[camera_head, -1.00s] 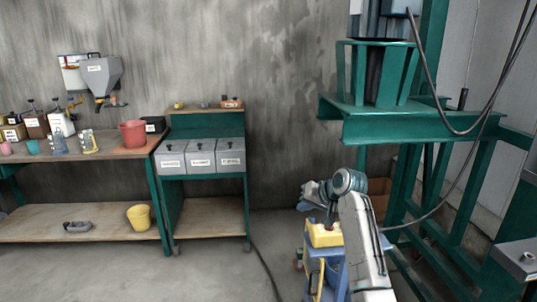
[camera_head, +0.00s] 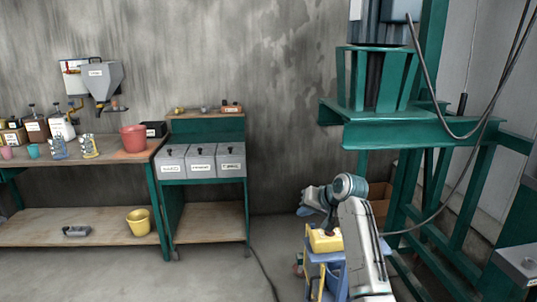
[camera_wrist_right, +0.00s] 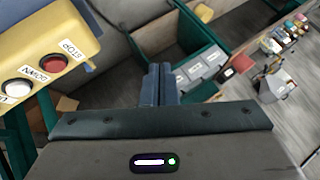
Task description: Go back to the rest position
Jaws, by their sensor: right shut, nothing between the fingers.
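My right arm rises from the bottom right of the head view, bent at the elbow. Its gripper (camera_head: 306,211) points left and down, beside and above a yellow box (camera_head: 324,240) on a blue cart. In the right wrist view the two dark blue fingers (camera_wrist_right: 160,84) are together with nothing between them. My left gripper is in neither view.
A yellow control box (camera_wrist_right: 45,45) with a red button is close on the left of the wrist view. A green press frame (camera_head: 420,132) stands right of my arm. A workbench (camera_head: 112,152) and a cabinet with grey bins (camera_head: 202,162) stand left. Open floor lies before them.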

